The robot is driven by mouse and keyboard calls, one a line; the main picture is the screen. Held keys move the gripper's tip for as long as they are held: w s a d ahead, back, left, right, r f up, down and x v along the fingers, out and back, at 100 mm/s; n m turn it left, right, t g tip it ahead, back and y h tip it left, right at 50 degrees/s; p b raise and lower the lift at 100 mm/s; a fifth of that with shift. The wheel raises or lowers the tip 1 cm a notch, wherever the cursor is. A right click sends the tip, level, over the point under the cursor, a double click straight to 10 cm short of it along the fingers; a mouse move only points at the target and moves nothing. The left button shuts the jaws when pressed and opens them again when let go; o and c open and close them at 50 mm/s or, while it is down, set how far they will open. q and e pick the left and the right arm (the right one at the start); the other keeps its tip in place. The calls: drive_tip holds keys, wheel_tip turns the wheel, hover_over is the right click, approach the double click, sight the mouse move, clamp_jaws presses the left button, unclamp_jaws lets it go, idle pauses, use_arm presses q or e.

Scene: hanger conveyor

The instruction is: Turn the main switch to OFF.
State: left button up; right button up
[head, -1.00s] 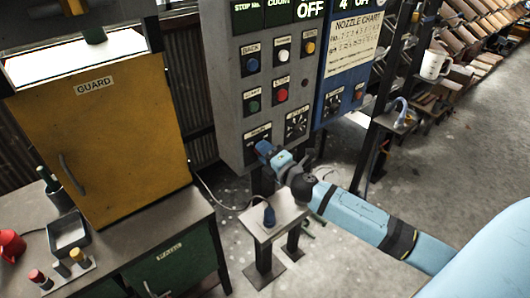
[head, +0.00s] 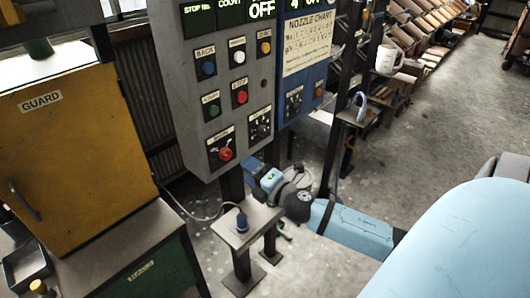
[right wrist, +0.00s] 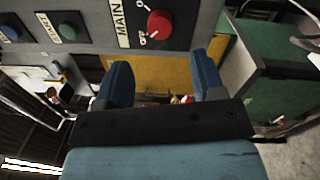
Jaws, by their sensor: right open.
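The main switch (head: 225,154) is a red rotary knob on a dark plate at the lower left of the grey control panel (head: 185,100). In the right wrist view the red knob (right wrist: 160,24) sits beside a MAIN label, with small markings I cannot read clearly; its setting is hard to tell. My right gripper (head: 257,168) is below and to the right of the knob, apart from it. In the right wrist view its two blue fingers (right wrist: 163,78) are spread with nothing between them, and the knob lies beyond their tips. My left gripper is out of view.
A blue panel with a nozzle chart (head: 307,40) adjoins on the right. Coloured buttons and a black selector dial (head: 260,125) surround the switch. A small stand with a blue-handled item (head: 242,220) is below. A yellow guard cabinet (head: 75,140) is at left.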

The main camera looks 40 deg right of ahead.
drive_tip(key=shift+s+d+f+b, duration=0.1)
drive_tip(key=shift+s+b, duration=0.15)
drive_tip(key=shift+s, duration=1.1)
drive_tip(key=shift+s+d+f+b, duration=0.1)
drive_tip(key=shift+s+b, duration=0.1)
drive_tip(key=shift+s, duration=1.1)
drive_tip(key=s+a+f+m+g+p, duration=0.3)
drive_tip(key=s+a+f+m+p, duration=0.1)
drive_tip(key=s+a+f+m, duration=0.3)
drive_tip(key=s+a+f+m+g+y+p, duration=0.1)
drive_tip(key=s+a+f+m+g+p, duration=0.3)
drive_tip(key=a+m, duration=0.7)
wheel_tip(320, 180, down, 4)
drive_tip(key=s, duration=0.2)
drive_tip(key=shift+s+f+g+y+p, duration=0.2)
drive_tip(key=shift+s+g+y+p, duration=0.1)
drive_tip(key=shift+s, duration=0.05)
drive_tip(key=shift+c, duration=0.4)
